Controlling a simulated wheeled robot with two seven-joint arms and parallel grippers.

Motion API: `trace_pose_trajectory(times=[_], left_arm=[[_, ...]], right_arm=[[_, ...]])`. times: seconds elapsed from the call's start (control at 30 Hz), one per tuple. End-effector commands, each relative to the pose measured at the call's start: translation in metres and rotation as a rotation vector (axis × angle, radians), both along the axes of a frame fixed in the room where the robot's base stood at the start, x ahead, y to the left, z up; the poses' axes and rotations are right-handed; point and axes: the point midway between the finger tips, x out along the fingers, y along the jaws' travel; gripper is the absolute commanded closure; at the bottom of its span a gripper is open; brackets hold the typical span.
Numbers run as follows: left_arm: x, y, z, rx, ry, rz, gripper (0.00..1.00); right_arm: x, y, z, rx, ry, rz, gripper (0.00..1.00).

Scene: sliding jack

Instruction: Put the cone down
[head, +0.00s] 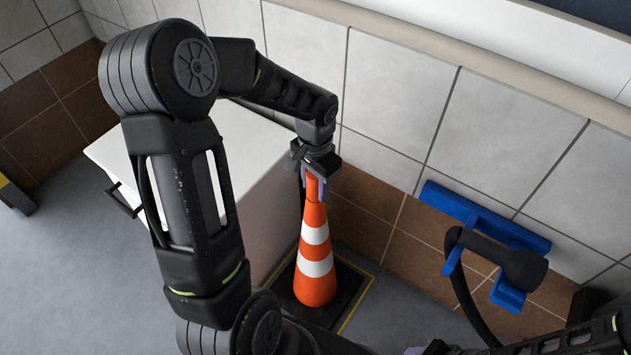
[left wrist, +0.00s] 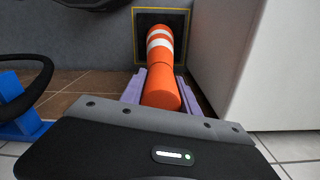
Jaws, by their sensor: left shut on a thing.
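The orange cone with white bands (head: 314,238) stands upright, or nearly so, over a black square with a yellow outline (head: 350,287). My left gripper (head: 317,182) is above it, with its purple fingers shut on the cone's narrow top. In the left wrist view the cone (left wrist: 161,62) runs away from between the fingers (left wrist: 160,88) towards the yellow-edged square (left wrist: 183,20). I cannot tell whether the cone's bottom touches the square. Part of my right arm shows at the lower right of the head view; its gripper is mostly cut off by the bottom edge.
A white cabinet (head: 262,205) stands close on the left of the cone. A tiled wall (head: 400,90) is behind. A blue wall holder (head: 478,215) with a black hose handle (head: 510,262) is on the right. Grey floor (head: 60,270) is open at far left.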

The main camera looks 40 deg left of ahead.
Motion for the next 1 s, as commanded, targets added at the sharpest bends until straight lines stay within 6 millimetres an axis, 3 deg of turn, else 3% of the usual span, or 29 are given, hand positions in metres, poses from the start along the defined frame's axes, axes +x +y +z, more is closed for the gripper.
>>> trace_pose_trajectory(times=[0.23, 0.27, 0.5, 0.8, 1.0], left_arm=[[0.001, 0.000, -0.001, 0.000, -0.004, 0.000, 1.00], [0.000, 0.000, -0.003, 0.000, 0.000, 0.000, 0.62], [0.000, 0.000, -0.002, 0.000, 0.000, 0.000, 0.42], [0.000, 0.000, 0.000, 0.000, 0.000, 0.000, 0.41], [0.001, 0.000, 0.016, 0.000, -0.003, 0.002, 0.41]], right_arm=[[0.000, 0.000, -0.002, 0.000, 0.000, 0.000, 0.64], [0.000, 0.000, -0.003, 0.000, 0.000, 0.000, 0.64], [0.000, 0.000, -0.002, 0.000, 0.000, 0.000, 0.64], [0.000, 0.000, 0.000, 0.000, 0.000, 0.000, 0.64], [0.000, 0.000, 0.003, 0.000, 0.000, 0.000, 0.64]])
